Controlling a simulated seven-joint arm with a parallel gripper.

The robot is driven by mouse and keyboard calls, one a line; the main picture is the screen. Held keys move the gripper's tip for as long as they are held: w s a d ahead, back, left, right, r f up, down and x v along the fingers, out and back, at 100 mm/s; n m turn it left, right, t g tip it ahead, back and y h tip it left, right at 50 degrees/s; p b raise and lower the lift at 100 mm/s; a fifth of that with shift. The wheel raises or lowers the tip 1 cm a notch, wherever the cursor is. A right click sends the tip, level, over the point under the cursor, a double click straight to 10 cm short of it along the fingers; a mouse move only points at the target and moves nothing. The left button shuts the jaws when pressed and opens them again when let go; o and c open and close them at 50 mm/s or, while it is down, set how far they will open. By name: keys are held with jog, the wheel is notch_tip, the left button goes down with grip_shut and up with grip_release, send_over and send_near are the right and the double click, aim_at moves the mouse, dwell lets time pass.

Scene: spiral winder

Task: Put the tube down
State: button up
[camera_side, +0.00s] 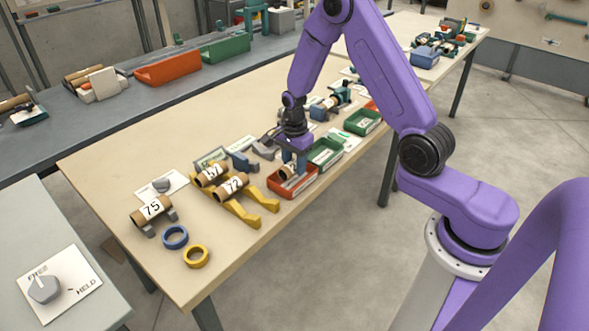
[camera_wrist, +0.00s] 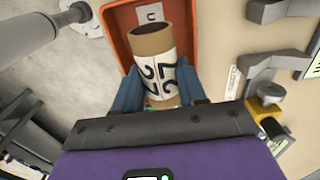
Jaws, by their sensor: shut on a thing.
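My gripper (camera_side: 294,167) is shut on a brown cardboard tube (camera_wrist: 152,43) with a white numbered label. In the wrist view the blue fingers (camera_wrist: 158,88) press on both sides of the tube. The label's number is hard to read for certain. The tube is over or inside an orange-red tray (camera_wrist: 118,36), which shows in the side view (camera_side: 303,189) near the table's front edge. I cannot tell whether the tube touches the tray floor. In the side view my gripper hides part of the tube.
Green trays (camera_side: 325,152) stand just behind the red one. A tube marked 72 (camera_side: 233,186) rests on a yellow cradle (camera_side: 261,202) to the left. A tube marked 75 (camera_side: 152,211), a blue ring (camera_side: 175,238) and a yellow ring (camera_side: 196,257) are at the left end.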

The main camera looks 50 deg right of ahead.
aim_at(295, 171)
jog(key=shift+f, duration=1.15)
jog(key=shift+f, duration=0.35)
jog(key=o, duration=0.8)
